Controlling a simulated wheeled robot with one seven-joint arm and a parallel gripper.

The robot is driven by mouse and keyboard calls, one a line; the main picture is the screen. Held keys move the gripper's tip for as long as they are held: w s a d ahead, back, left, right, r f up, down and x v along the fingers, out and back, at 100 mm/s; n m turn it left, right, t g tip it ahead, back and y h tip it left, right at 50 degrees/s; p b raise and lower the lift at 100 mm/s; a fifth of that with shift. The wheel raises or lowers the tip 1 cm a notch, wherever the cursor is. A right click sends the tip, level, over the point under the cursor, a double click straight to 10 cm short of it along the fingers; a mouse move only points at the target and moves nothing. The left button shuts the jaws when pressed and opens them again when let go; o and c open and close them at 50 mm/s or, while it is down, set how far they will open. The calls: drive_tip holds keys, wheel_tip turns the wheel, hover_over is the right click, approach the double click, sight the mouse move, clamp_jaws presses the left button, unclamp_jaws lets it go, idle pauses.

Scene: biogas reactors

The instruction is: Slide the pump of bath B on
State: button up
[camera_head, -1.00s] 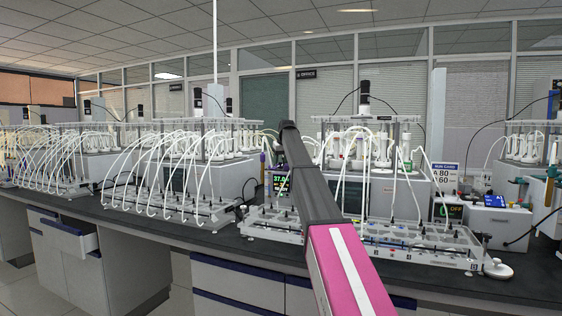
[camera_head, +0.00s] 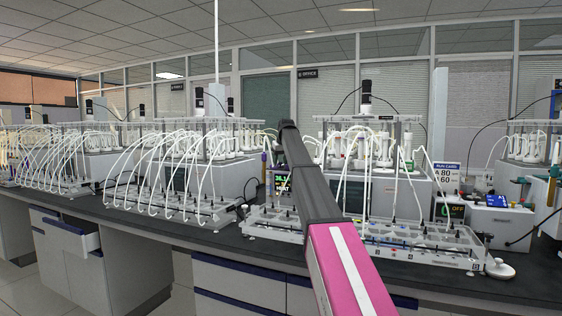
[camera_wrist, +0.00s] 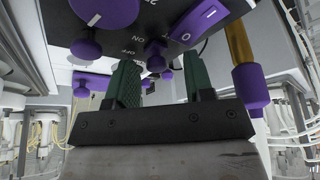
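In the wrist view my gripper (camera_wrist: 161,72) has two green fingers standing apart in front of a dark control panel (camera_wrist: 135,30). A small purple knob (camera_wrist: 157,55) shows between the fingertips; I cannot tell whether they touch it. ON and OFF markings are printed on the panel beside it. A purple rocker switch (camera_wrist: 200,17) is at upper right, and another purple knob (camera_wrist: 86,48) is at left. Which control is the pump of bath B cannot be read. In the head view my arm hides the gripper and the panel.
A purple-tipped brass rod (camera_wrist: 249,85) stands close to the right finger. In the head view, racks of bottles and white tubes line the dark bench (camera_head: 520,283). A tray (camera_head: 420,252) lies right of my arm. A display (camera_head: 456,211) at right reads OFF.

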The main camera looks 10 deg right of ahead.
drive_tip(key=v, duration=1.1)
drive_tip(key=shift+f, duration=0.1)
